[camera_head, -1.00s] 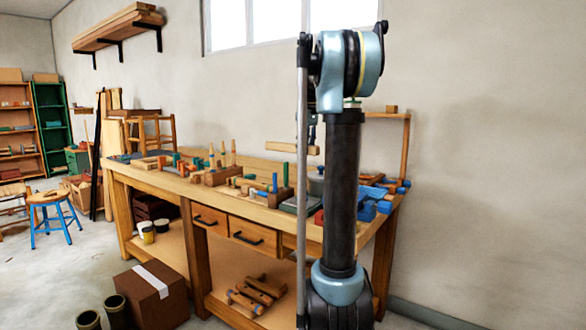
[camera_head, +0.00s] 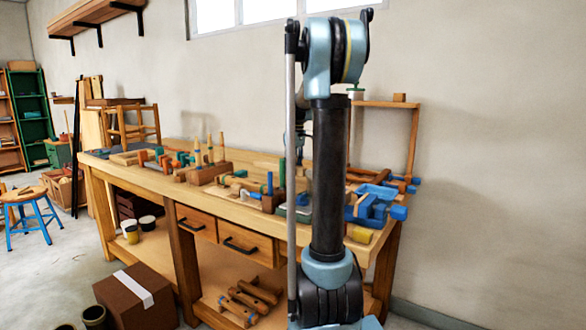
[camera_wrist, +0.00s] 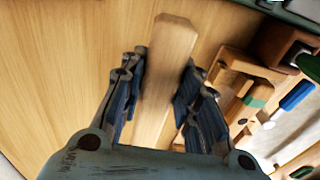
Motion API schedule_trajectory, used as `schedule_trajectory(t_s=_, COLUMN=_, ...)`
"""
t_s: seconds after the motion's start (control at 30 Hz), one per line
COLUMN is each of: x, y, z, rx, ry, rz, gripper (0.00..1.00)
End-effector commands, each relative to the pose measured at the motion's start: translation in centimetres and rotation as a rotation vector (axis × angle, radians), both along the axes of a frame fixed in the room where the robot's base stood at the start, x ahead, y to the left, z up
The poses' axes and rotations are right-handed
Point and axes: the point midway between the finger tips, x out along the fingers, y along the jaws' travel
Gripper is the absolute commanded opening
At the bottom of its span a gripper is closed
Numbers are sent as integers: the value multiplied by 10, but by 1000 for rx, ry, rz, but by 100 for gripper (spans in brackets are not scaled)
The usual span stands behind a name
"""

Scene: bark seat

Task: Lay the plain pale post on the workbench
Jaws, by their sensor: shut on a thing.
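The plain pale post (camera_wrist: 173,34) is a square wooden bar between the fingers of my gripper (camera_wrist: 163,68) in the wrist view. The gripper is shut on it, and one end sticks out beyond the fingertips. The workbench (camera_head: 150,183) is a long wooden bench with drawers, and its bare top (camera_wrist: 70,60) fills the left of the wrist view, below the post. I cannot tell whether the post touches the top. In the head view my arm hides the post and most of the gripper.
A wooden frame piece with a green band (camera_wrist: 252,100), a blue-handled tool (camera_wrist: 297,95) and a brown block (camera_wrist: 283,43) lie right of the gripper. A cardboard box (camera_head: 135,298) stands on the floor.

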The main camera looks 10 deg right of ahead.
Motion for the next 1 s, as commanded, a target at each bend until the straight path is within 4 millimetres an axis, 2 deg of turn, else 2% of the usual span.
schedule_trajectory(t_s=0.27, x=0, y=-8, z=-19, rx=0, ry=0, rz=-10, gripper=0)
schedule_trajectory(t_s=0.7, x=0, y=-10, z=-52, rx=0, ry=0, rz=-12, gripper=0)
schedule_trajectory(t_s=1.0, x=-1, y=-10, z=-59, rx=0, ry=0, rz=-12, gripper=0)
